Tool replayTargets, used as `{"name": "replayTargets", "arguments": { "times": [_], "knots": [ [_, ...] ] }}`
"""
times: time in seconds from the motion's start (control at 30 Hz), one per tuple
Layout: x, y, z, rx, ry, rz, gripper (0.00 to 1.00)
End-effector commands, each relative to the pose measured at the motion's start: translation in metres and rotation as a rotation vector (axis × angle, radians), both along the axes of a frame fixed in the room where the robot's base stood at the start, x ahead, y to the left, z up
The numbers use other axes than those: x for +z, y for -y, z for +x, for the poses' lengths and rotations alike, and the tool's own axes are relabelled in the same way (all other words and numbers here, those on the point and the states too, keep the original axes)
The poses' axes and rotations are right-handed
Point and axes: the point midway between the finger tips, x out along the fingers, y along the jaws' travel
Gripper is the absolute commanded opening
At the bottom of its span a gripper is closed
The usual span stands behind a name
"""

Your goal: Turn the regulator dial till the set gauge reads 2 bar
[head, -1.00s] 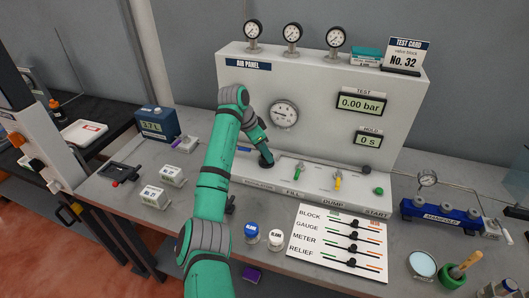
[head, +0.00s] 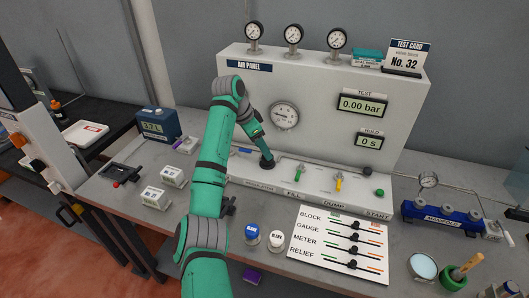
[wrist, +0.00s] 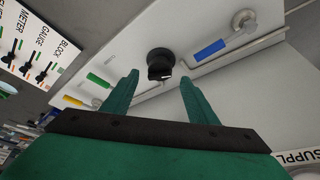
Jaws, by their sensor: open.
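The black regulator dial (wrist: 160,64) stands on the white sloped shelf of the air panel. In the wrist view it lies just beyond and between the tips of my gripper (wrist: 158,80), whose two green fingers are spread apart and empty. In the head view my gripper (head: 265,148) is right above the dial (head: 267,163), partly covering it; whether they touch I cannot tell. The set gauge (head: 284,116) is a round white dial on the panel front; its needle is too small to read exactly. The test display (head: 361,104) shows 0.00 bar.
Green (head: 301,171) and yellow (head: 338,182) lever handles stand right of the dial. A blue handle (wrist: 208,49) lies on its other side. The manifold (head: 440,215) is at the right; a card with sliders (head: 335,243) lies in front.

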Motion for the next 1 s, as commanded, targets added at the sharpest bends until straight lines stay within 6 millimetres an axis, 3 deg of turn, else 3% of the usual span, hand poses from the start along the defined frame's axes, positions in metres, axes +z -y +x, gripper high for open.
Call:
{"name": "replayTargets", "arguments": {
  "times": [0.2,0.4,1.0],
  "knots": [
    [0.039,-0.014,-0.007,0.001,0.003,-0.001,0.53],
    [0.059,-0.022,-0.011,0.000,0.001,0.000,0.53],
    [0.064,-0.026,-0.012,0.002,0.000,0.000,0.53]
  ]
}}
